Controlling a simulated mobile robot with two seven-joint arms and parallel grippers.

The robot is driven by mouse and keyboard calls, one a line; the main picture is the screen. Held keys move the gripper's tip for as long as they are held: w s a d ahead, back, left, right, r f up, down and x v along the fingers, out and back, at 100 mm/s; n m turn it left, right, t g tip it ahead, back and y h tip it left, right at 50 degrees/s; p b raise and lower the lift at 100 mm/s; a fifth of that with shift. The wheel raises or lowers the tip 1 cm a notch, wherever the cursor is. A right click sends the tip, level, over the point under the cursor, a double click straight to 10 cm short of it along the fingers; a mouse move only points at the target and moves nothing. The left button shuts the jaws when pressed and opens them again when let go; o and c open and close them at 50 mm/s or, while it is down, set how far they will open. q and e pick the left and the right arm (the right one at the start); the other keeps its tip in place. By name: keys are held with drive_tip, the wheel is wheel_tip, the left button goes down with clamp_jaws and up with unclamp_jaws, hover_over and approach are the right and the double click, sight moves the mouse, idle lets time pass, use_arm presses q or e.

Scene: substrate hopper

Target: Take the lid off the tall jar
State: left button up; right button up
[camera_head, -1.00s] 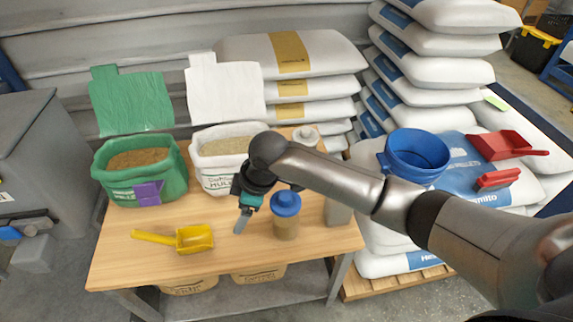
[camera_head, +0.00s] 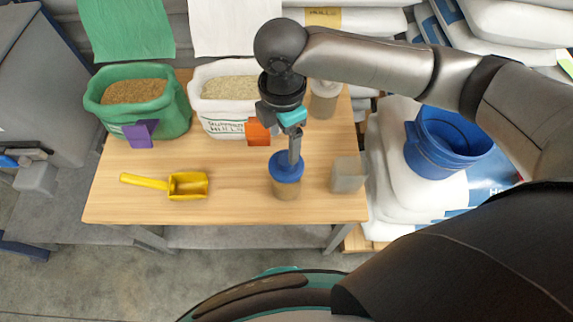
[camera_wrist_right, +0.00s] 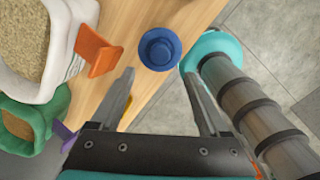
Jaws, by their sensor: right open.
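A jar with tan contents (camera_head: 286,190) stands upright near the front of the wooden table, with a blue lid (camera_head: 285,170) on it. The lid shows from above in the right wrist view (camera_wrist_right: 159,49). A second jar, with a pale lid (camera_head: 325,97), stands farther back, partly behind my right arm. My right gripper (camera_head: 296,155) is open and empty, pointing down at the blue lid. In the right wrist view its fingertips (camera_wrist_right: 158,78) are apart, with the lid beyond the gap; contact is not clear. My left gripper is not in view.
A grey block (camera_head: 348,175) stands right of the jar. A yellow scoop (camera_head: 188,185) lies to the left. A green sack (camera_head: 165,115) and a white sack (camera_head: 215,122) stand behind. A blue bucket (camera_head: 440,155) sits on sacks at right. Table between scoop and jar is clear.

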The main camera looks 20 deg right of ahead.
sight(287, 160)
wheel_tip(287, 160, down, 2)
drive_tip(key=shift+f+b, duration=0.35)
drive_tip(key=shift+f, duration=0.05)
drive_tip(key=f, duration=0.1)
drive_tip(key=f+b, duration=0.1)
drive_tip(key=f, duration=0.1)
drive_tip(key=shift+d+f+b, duration=0.3)
drive_tip(key=shift+f, duration=0.45)
drive_tip(key=c, duration=1.2)
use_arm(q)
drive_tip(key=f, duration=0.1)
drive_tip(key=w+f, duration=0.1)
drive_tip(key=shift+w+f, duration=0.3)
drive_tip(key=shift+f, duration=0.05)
use_arm(e)
clamp_jaws()
